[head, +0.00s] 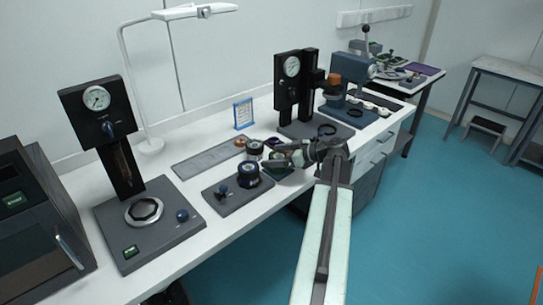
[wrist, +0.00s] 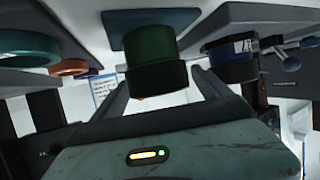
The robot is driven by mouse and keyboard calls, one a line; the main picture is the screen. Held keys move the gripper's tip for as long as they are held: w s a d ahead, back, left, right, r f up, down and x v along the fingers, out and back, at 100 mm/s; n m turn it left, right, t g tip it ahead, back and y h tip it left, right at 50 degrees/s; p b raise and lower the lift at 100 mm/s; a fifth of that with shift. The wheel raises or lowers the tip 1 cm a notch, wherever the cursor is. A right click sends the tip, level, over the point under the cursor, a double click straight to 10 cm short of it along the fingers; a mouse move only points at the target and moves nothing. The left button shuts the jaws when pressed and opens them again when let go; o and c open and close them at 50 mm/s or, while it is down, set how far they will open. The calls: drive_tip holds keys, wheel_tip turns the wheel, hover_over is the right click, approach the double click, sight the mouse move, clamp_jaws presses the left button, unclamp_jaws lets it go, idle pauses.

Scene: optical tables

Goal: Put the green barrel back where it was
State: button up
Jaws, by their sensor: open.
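The green barrel (wrist: 152,45) has a black band at one end and stands on a small dark blue-green pad (wrist: 118,22) in the wrist view, which looks upside down. In the head view the barrel (head: 277,157) is mostly hidden by my gripper (head: 272,154). My gripper is open, and in the wrist view its two fingers (wrist: 160,88) show on either side of the barrel's black end. I cannot tell whether either finger touches it.
A blue-ringed barrel (head: 247,175) sits on a grey plate (head: 225,198) with a small blue knob. Another dark barrel with a pale band (head: 254,150) stands close behind. A gauge stand (head: 290,95) rises behind my gripper. A blue-framed card (head: 243,114) stands at the back.

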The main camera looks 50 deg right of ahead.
drive_tip(key=p+v, duration=0.3)
drive_tip(key=v, duration=0.7)
drive_tip(key=shift+s, duration=0.35)
